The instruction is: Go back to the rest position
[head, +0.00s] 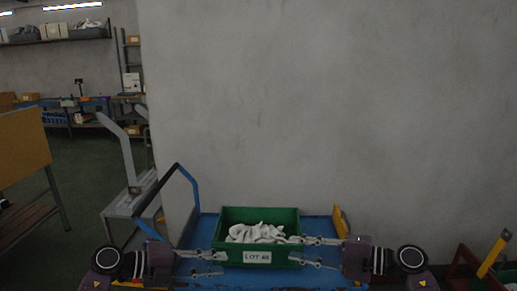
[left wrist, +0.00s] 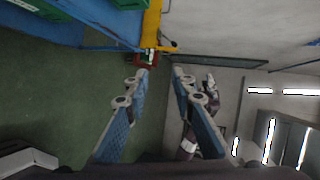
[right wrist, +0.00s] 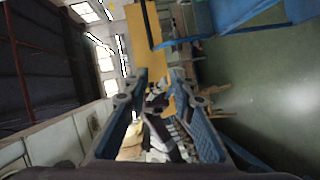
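My left gripper (head: 223,264) is at the left front of a green bin (head: 228,215) in the head view. Its two fingers stand apart in the left wrist view (left wrist: 160,72), with nothing between them. My right gripper (head: 292,250) is at the bin's right front, pointing inward towards the left one. Its fingers are also apart and empty in the right wrist view (right wrist: 160,76). The bin holds crumpled white socks (head: 258,234) and bears a "LOT 46" label (head: 257,257). I cannot tell whether any fingertip touches the bin.
The bin sits on a blue cart top (head: 317,228) with a dark and blue handle (head: 178,168) at the left. A grey wall (head: 300,110) stands behind. A grey metal frame (head: 125,155) is further left. A red crate (head: 465,265) is at the lower right.

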